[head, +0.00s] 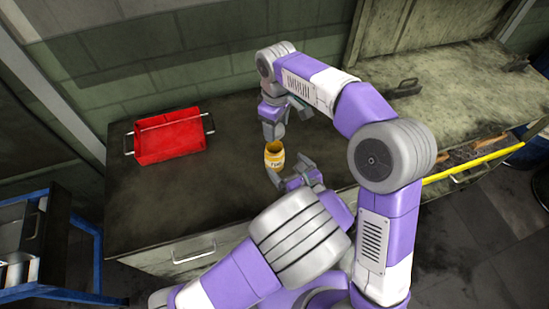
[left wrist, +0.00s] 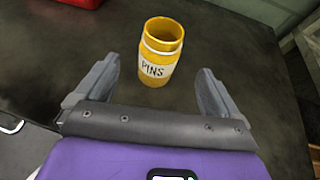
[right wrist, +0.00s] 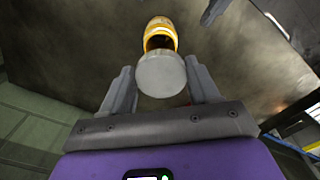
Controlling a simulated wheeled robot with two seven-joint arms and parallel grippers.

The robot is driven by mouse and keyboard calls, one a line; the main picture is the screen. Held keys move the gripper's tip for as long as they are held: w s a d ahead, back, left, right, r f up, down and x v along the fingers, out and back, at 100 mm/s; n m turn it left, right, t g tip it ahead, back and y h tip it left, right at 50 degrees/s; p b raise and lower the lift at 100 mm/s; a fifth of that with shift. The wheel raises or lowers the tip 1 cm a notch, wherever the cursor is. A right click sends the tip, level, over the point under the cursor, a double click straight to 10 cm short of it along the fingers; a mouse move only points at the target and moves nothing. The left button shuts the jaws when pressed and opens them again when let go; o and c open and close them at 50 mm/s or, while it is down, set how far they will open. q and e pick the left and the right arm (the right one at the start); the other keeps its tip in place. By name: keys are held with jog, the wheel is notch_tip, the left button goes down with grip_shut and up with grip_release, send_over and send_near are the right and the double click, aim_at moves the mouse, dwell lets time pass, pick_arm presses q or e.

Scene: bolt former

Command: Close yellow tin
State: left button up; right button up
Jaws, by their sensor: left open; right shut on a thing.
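The yellow tin (head: 274,157), labelled PINS, stands upright on the dark worktop. Its top is open in the left wrist view (left wrist: 156,62). My left gripper (head: 289,169) is open beside the tin on the near side. The left wrist view shows the tin ahead of and between its two fingers, with gaps on both sides. My right gripper (head: 273,128) points down just above the tin. It is shut on a round grey lid (right wrist: 162,76), seen in the right wrist view; the lid covers part of the tin's mouth there and appears apart from it.
A red box (head: 168,139) with side handles sits on the worktop (head: 140,205) to the left. A dark object (head: 405,88) lies to the right, behind my right arm. A blue-framed cart (head: 75,265) stands at the lower left. The worktop between box and tin is clear.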

pick_arm(q)
jog(key=x, duration=0.9)
jog(key=shift+w+a+f, duration=0.1)
jog(key=shift+w+f, duration=0.05)
jog(key=shift+w, duration=0.1)
jog(key=c, duration=1.5)
pick_arm(e)
send_over(277, 143)
jog(key=s, duration=0.3)
jog(key=shift+w+a+f, duration=0.1)
jog(key=shift+w+f, duration=0.05)
jog(key=shift+f, duration=2.35)
jog(key=shift+f, duration=0.9)
jog(key=shift+f, duration=0.7)
jog(key=shift+c, duration=0.4)
